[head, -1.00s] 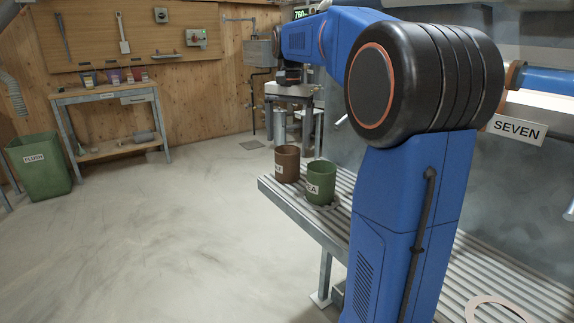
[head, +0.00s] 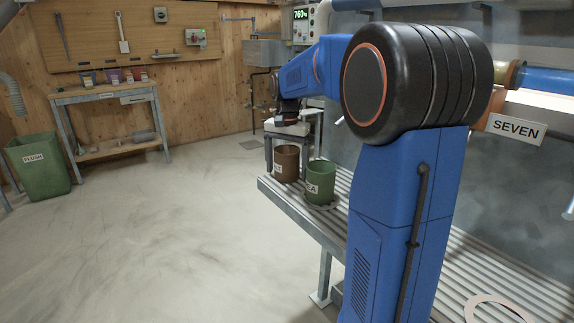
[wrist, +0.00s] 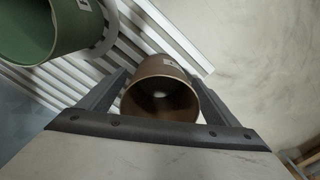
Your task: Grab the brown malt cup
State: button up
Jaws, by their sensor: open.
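The brown malt cup (head: 286,166) stands upright on the slatted bench near its far left corner; its label is partly hidden in the head view. In the wrist view I look down into the open mouth of the brown cup (wrist: 160,92). My gripper (wrist: 158,84) is open, with one finger on each side of the cup. A gap to the fingers seems to show, but I cannot tell if either touches. In the head view my gripper (head: 287,158) is over the cup, its fingers beside the cup's upper part.
A green cup (head: 320,183) stands close by on the same bench, and also shows in the wrist view (wrist: 45,28). The slatted bench (head: 337,208) runs toward the front right, with a flat ring (head: 497,300) on it. A green bin (head: 38,163) stands far left. Open floor lies left.

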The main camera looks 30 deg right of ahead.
jog(key=shift+f, duration=0.1)
jog(key=shift+c, duration=0.3)
jog(key=c, duration=1.1)
